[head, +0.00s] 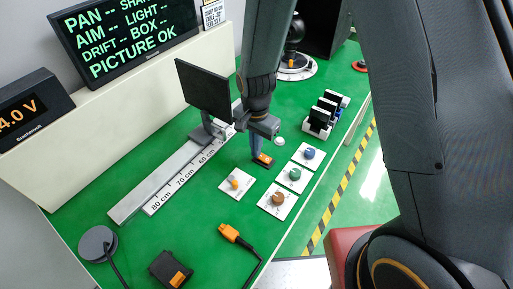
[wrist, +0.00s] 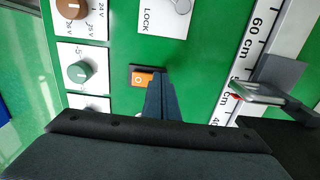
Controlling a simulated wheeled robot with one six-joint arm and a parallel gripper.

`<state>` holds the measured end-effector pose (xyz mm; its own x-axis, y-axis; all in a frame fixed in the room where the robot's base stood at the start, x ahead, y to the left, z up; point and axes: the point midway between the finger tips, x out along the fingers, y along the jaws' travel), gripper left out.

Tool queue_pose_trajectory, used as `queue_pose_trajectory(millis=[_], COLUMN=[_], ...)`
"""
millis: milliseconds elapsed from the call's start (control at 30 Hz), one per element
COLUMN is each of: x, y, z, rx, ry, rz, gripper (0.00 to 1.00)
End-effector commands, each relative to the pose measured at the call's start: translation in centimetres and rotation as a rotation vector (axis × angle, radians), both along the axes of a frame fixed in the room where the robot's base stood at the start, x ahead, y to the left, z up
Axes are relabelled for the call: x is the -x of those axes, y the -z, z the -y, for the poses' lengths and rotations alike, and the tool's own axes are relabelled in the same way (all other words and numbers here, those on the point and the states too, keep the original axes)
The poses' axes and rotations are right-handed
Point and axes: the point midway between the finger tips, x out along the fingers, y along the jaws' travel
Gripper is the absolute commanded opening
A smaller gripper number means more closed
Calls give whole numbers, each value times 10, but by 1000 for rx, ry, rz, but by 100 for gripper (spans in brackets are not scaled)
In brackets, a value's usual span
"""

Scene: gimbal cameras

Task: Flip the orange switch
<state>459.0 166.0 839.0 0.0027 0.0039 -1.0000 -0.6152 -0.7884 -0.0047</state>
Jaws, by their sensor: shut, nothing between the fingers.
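The orange switch (head: 264,159) is a small rocker in a dark frame on the green bench top. It also shows near the middle of the wrist view (wrist: 142,78), with a pale mark on its orange face. My gripper (head: 256,153) points down at it, fingers shut and empty. In the wrist view the shut fingertips (wrist: 160,76) are at the switch's right side and cover part of it. I cannot tell whether they touch it.
White plates with a brown knob (head: 278,199), a green knob (head: 295,174) and a blue knob (head: 309,154) lie to the right. A LOCK plate (head: 236,183) lies nearby. A ruler rail (head: 165,185) with a black screen (head: 204,92) runs left. An orange connector (head: 230,232) lies in front.

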Motion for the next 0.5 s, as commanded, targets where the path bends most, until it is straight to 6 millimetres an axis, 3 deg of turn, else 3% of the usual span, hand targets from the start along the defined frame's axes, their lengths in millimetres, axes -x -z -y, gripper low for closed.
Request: queue_pose_trajectory(millis=[500], x=[-1], y=[8], z=[0], rx=[0], ry=[0], rz=[0], gripper=[0])
